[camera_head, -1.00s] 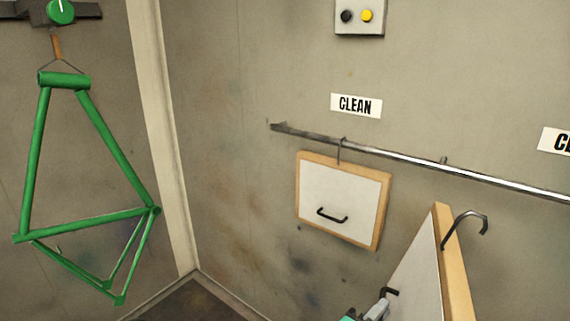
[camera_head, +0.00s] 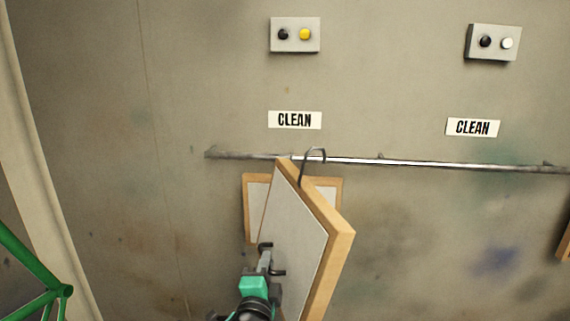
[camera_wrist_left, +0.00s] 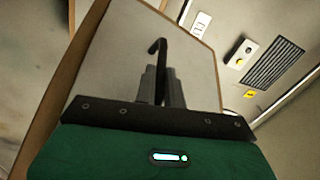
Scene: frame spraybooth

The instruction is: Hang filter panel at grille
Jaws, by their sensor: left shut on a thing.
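My left gripper (camera_head: 266,262) is shut on the black handle of a filter panel, a white board with a wooden frame (camera_head: 305,235). In the left wrist view the gripper (camera_wrist_left: 160,85) is on the handle, with the panel's white face (camera_wrist_left: 195,70) behind. A second panel (camera_head: 255,192) is on the wall behind, largely hidden. The right gripper does not show.
Two "CLEAN" labels (camera_head: 295,120) (camera_head: 473,127) and two button boxes (camera_head: 295,35) (camera_head: 493,42) are on the wall above the rail. The rail is bare to the right. A green bicycle frame (camera_head: 35,285) is at lower left. The left wrist view shows a vent grille (camera_wrist_left: 272,63).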

